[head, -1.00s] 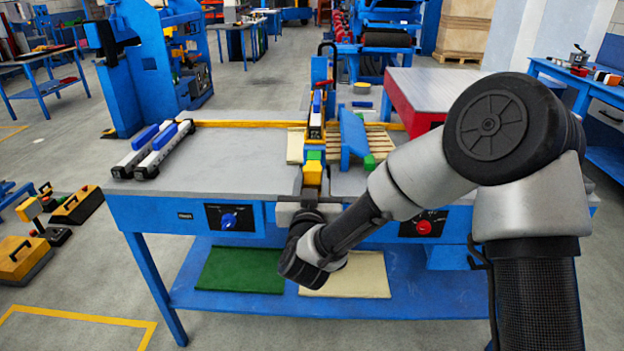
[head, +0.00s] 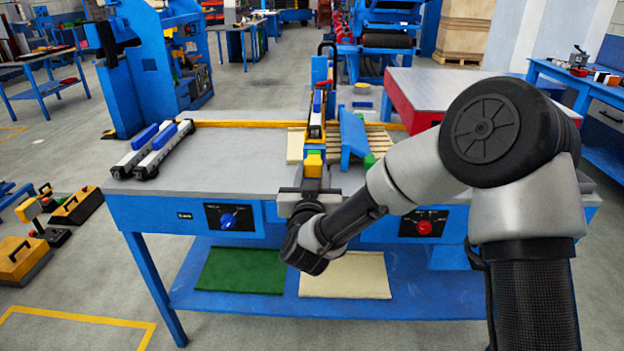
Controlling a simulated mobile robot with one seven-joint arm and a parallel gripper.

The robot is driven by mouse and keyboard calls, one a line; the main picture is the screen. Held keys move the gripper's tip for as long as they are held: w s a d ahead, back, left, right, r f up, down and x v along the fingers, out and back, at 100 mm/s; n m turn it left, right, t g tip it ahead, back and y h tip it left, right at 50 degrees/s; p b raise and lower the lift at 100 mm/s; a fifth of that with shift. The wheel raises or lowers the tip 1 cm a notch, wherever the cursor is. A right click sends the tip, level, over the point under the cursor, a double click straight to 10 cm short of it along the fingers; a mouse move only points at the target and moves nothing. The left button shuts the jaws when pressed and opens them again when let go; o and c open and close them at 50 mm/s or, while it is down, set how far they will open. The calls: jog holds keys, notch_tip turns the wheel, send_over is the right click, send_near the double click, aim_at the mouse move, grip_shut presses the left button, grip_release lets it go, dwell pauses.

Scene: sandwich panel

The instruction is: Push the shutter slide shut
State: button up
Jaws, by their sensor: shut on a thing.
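On the workbench, a narrow dark and blue rail unit runs away from me, with a yellow block (head: 313,164) at its near end. I take this yellow block to be the shutter slide's grip. My gripper (head: 312,183) reaches over the bench's front edge and is shut on the near side of the yellow block. Its fingertips are small and partly hidden. A blue and white bar (head: 316,115) stands farther along the rail. The slide's closed end cannot be made out.
A blue angled bracket (head: 353,137) and a slatted wooden piece (head: 376,139) lie right of the rail. Two white bars with blue handles (head: 163,149) lie at the left. The grey bench top (head: 236,160) between is clear. My forearm crosses the right front.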

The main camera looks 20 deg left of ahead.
jog(key=shift+x, duration=1.05)
jog(key=o, duration=0.9)
jog(key=shift+s, duration=0.1)
jog(key=shift+b+v, duration=0.75)
jog(key=shift+v, duration=3.75)
jog(key=shift+r, duration=0.1)
